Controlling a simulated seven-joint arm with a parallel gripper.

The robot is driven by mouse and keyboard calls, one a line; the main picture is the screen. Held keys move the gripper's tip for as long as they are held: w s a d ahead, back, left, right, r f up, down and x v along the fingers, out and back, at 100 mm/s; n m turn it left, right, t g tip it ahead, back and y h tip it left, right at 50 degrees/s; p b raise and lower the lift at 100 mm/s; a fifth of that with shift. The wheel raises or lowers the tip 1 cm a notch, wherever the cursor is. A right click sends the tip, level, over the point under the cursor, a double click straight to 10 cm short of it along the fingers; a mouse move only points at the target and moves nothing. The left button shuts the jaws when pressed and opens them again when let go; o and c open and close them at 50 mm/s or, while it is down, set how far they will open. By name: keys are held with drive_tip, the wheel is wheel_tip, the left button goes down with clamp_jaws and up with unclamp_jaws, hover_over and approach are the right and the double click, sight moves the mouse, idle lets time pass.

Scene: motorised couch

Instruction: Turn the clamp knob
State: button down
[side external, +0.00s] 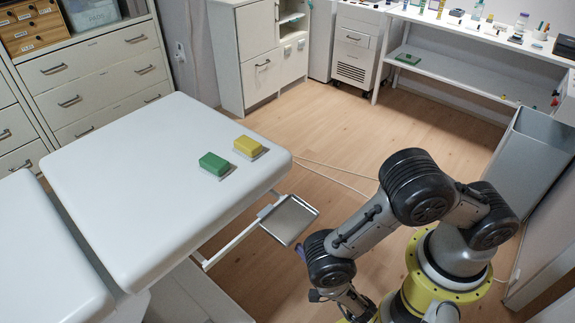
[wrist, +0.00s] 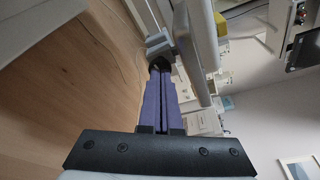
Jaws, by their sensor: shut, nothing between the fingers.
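My gripper (wrist: 166,80) has two purple fingers, closed side by side and empty in the wrist view. A dark rounded part, seemingly the clamp knob (wrist: 160,63), shows right at the fingertips, beside a grey clamp block (wrist: 158,42). The fingertips partly cover it, and I cannot tell whether they touch it. In the side view the clamp (side external: 265,211) sits on the couch's side rail (side external: 232,236), by a metal tray (side external: 289,220). The knob is not clear there, and my arm mostly hides the gripper, low in the picture.
The white couch (side external: 125,190) carries a green block (side external: 213,164) and a yellow block (side external: 248,146). The couch edge and rail run close beside my fingers in the wrist view. Wooden floor (side external: 340,130) lies open beyond the tray.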

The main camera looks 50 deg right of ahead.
sight(289, 240)
drive_tip(key=shift+a+r+x, duration=0.1)
drive_tip(key=shift+a+x, duration=0.1)
drive_tip(key=shift+x, duration=0.7)
drive_tip(key=shift+a+r+x, duration=0.15)
drive_tip(key=shift+a+x, duration=0.05)
drive_tip(key=shift+x, duration=0.75)
drive_tip(key=shift+a+r+x, duration=0.1)
drive_tip(key=shift+a+x, duration=0.05)
drive_tip(key=shift+x, duration=0.75)
drive_tip(key=shift+w, duration=0.2)
drive_tip(key=shift+d+f, duration=0.15)
drive_tip(key=shift+d, duration=0.25)
drive_tip(key=shift+d, duration=0.2)
drive_tip(key=shift+s+a, duration=0.1)
drive_tip(key=shift+a+r, duration=0.25)
drive_tip(key=v, duration=0.4)
drive_tip(key=d+v, duration=0.1)
drive_tip(key=shift+s+a+f, duration=0.1)
drive_tip(key=shift+s+f, duration=0.15)
drive_tip(key=shift+s, duration=0.3)
